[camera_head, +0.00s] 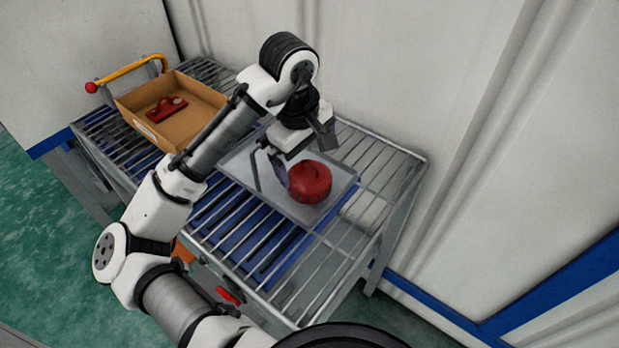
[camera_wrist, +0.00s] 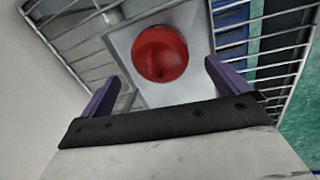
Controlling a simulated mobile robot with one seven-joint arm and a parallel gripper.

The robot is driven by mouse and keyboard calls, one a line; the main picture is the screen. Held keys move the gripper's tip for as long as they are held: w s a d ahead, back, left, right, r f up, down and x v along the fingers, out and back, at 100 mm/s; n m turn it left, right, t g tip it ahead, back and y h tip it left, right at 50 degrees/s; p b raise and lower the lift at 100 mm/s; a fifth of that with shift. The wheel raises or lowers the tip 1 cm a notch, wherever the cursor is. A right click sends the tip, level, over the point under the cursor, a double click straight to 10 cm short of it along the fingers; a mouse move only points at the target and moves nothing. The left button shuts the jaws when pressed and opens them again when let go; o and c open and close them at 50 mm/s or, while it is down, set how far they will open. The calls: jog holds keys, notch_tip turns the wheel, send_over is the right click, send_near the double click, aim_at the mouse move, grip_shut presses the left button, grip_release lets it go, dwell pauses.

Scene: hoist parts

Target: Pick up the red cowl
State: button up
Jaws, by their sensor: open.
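The red cowl (camera_head: 310,182) is a round, squat red part with a raised ridge on top. It sits on a grey metal tray (camera_head: 246,180) on the roller rack. In the wrist view the cowl (camera_wrist: 160,53) lies ahead of the fingers, near the upper middle. My gripper (camera_head: 303,155) is open and empty, above the tray and just behind the cowl in the head view. Its two purple fingers (camera_wrist: 158,80) are spread wide, with the cowl apart from them. My gripper hides part of the tray in the head view.
A cardboard box (camera_head: 190,92) with a dark red part (camera_head: 166,109) inside stands at the rack's left end. A pale wall (camera_head: 400,70) rises close behind the rack (camera_head: 330,260). The front rollers are clear.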

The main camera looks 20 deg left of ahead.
aim_at(310, 175)
jog(key=shift+w+d+f, duration=0.1)
jog(key=shift+w+f, duration=0.15)
jog(key=shift+f, duration=1.1)
jog(key=shift+w+d+f, duration=0.1)
jog(key=shift+w+f, duration=0.1)
jog(key=shift+f, duration=1.1)
jog(key=shift+c, duration=0.3)
jog(key=c, duration=0.9)
